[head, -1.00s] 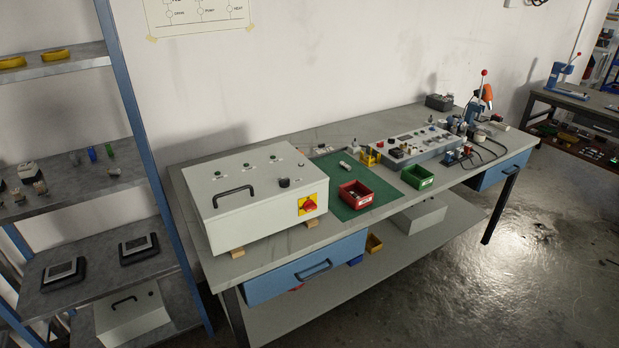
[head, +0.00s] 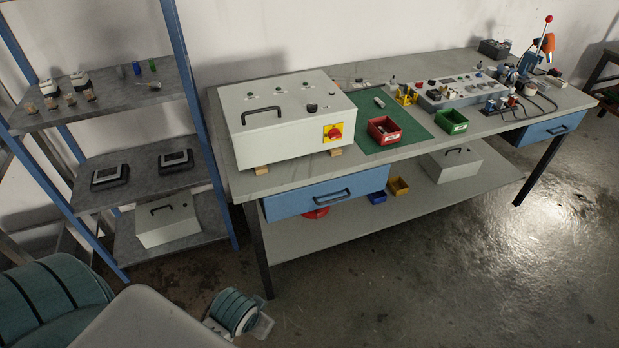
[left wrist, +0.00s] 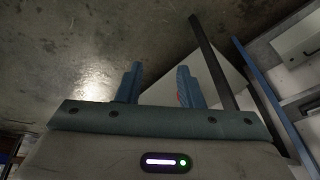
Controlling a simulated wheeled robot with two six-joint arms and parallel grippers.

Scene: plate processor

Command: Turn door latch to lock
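A light grey box (head: 285,150) stands on wooden blocks on the workbench in the head view. Its sloped top carries a black bar handle (head: 262,113), a black round knob (head: 312,107) and several small indicators. A red rotary switch on a yellow plate (head: 333,132) is on its front. I cannot tell which part is the door latch. In the left wrist view my left gripper (left wrist: 160,82) has its two fingers apart with nothing held between them. Parts of my arm show at the lower left of the head view, well away from the box. My right gripper is not in view.
The workbench (head: 390,158) also holds a red bin (head: 384,131), a green bin (head: 452,123) and a control panel (head: 460,93). A blue drawer (head: 325,194) is under its front edge. A shelf rack (head: 140,182) stands at the left. The floor in front is clear.

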